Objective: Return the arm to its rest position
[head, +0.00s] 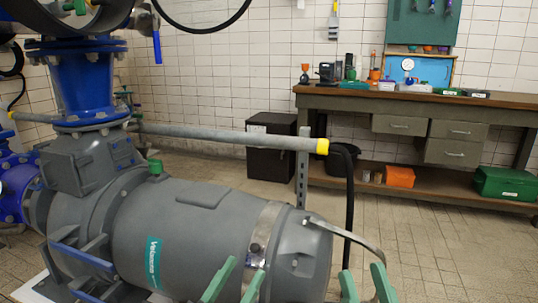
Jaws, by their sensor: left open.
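My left gripper (247,265) shows at the bottom centre as two green fingers standing apart, in front of the large grey motor (185,235). Nothing shows between its fingertips. My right gripper (362,268) is further right at the bottom edge, also two green fingers apart, over the floor just right of the motor's end. Nothing is seen held in it. A curved grey bar (350,232) runs from the motor's end down toward the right gripper's right fingertip; I cannot tell whether they touch. Both arms and the lower parts of the grippers are out of view.
A blue flanged pipe (84,82) rises at left. A grey horizontal pipe with a yellow end (322,146) and black hose (349,200) crosses behind the motor. A workbench (400,102) with tools stands at the back right; a green box (505,184) is on its shelf. Tiled floor (450,250) is free at right.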

